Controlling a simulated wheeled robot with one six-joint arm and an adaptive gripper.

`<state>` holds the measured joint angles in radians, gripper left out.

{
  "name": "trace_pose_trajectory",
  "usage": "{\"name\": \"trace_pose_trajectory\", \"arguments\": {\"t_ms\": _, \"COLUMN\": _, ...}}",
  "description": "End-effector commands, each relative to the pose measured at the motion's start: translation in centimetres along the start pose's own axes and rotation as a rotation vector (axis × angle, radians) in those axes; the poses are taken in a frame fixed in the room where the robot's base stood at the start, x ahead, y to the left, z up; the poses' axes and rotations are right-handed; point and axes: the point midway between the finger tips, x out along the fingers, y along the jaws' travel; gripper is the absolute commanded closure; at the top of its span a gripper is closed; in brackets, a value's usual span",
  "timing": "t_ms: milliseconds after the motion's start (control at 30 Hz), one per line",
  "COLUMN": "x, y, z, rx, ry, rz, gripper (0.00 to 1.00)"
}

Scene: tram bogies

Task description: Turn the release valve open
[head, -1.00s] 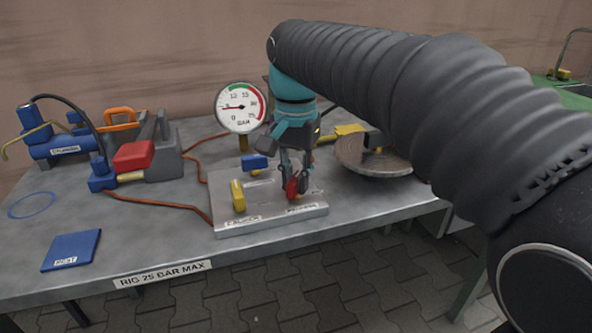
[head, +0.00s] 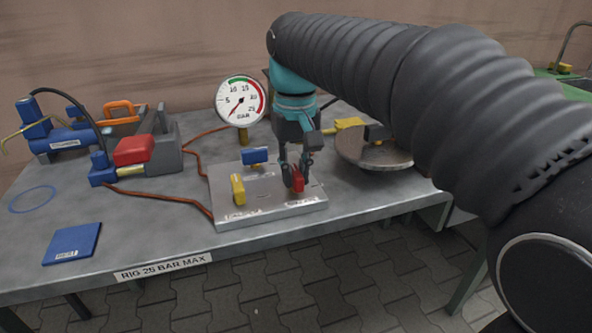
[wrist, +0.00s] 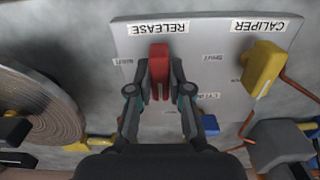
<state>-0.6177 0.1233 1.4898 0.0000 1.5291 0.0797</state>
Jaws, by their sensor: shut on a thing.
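The red release valve handle (head: 298,180) stands at the right of the metal valve plate (head: 265,208). In the wrist view the red handle (wrist: 159,62) sits below the RELEASE label (wrist: 159,27), its long side running up and down the picture. My gripper (head: 293,178) points down from above and is shut on the red handle. Its two fingers also show in the wrist view, one on each side of the handle. A small SHUT mark (wrist: 123,61) lies left of the handle. The pressure gauge (head: 240,104) behind has its needle pointing down and left, near the low end.
A yellow handle (head: 238,189) stands at the CALIPER label, and a blue handle (head: 255,156) stands behind. A round metal disc (head: 372,150) is close on the right. A blue pump (head: 55,140), red-topped caliper (head: 134,151) and blue pad (head: 72,246) are left.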

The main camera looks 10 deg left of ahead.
Motion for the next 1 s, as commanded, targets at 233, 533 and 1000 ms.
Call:
{"name": "trace_pose_trajectory", "arguments": {"t_ms": 233, "x": 0.0, "y": 0.01, "z": -0.07, "rx": -0.028, "ry": 0.002, "rz": 0.0, "gripper": 1.0}}
{"name": "trace_pose_trajectory", "arguments": {"t_ms": 533, "x": -0.01, "y": 0.01, "z": -0.08, "rx": -0.029, "ry": 0.003, "rz": 0.0, "gripper": 1.0}}
{"name": "trace_pose_trajectory", "arguments": {"t_ms": 1000, "x": -0.2, "y": -0.01, "z": -0.05, "rx": -0.028, "ry": 0.002, "rz": 0.0, "gripper": 0.56}}
